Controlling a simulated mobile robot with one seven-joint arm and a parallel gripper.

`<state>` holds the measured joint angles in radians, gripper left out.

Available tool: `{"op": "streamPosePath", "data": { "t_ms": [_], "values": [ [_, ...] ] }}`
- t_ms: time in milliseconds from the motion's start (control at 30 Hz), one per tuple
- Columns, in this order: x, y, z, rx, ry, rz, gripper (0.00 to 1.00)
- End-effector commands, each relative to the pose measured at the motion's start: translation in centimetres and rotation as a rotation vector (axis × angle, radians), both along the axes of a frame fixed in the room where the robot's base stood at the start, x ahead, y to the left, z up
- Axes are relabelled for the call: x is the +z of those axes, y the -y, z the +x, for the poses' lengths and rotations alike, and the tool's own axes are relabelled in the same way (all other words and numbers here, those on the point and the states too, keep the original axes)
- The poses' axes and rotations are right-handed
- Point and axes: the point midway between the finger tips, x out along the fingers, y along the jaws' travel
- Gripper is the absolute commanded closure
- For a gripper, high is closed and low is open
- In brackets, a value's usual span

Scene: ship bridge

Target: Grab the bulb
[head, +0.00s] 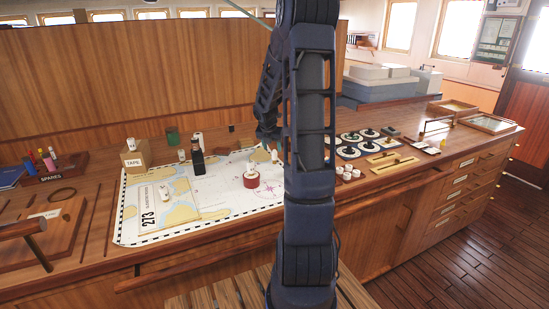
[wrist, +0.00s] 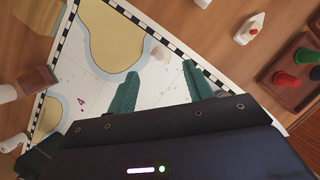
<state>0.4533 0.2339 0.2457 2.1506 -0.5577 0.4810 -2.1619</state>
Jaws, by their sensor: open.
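A small pale, rounded object that looks like the bulb (wrist: 160,53) lies on the chart in the wrist view, just beyond the gap between my fingertips. A small white thing that may be the same bulb (head: 274,156) shows in the head view beside my arm, at the chart's right part. My gripper (wrist: 159,80) is open, with its two green fingers apart and nothing between them. In the head view my gripper (head: 267,137) is low over the chart's far right part, mostly hidden by my arm.
The chart (head: 222,190) lies on the wooden counter. In the wrist view, a white boat-shaped object (wrist: 250,28) and a tray of coloured pieces (wrist: 286,78) are at right.

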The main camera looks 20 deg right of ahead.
Motion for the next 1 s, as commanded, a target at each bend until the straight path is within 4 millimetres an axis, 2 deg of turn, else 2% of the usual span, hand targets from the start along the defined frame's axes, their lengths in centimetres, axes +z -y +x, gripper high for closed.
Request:
{"op": "streamPosePath", "data": {
  "t_ms": [200,467,800,1000],
  "values": [
    [-2.2,0.6,0.7,0.000,-0.001,-0.001,0.49],
    [-3.2,1.0,1.0,-0.002,0.001,0.001,0.49],
    [-6.7,2.3,2.1,-0.002,0.001,0.001,0.49],
    [-7.3,2.5,2.2,-0.002,0.001,0.000,0.49]
  ]
}}
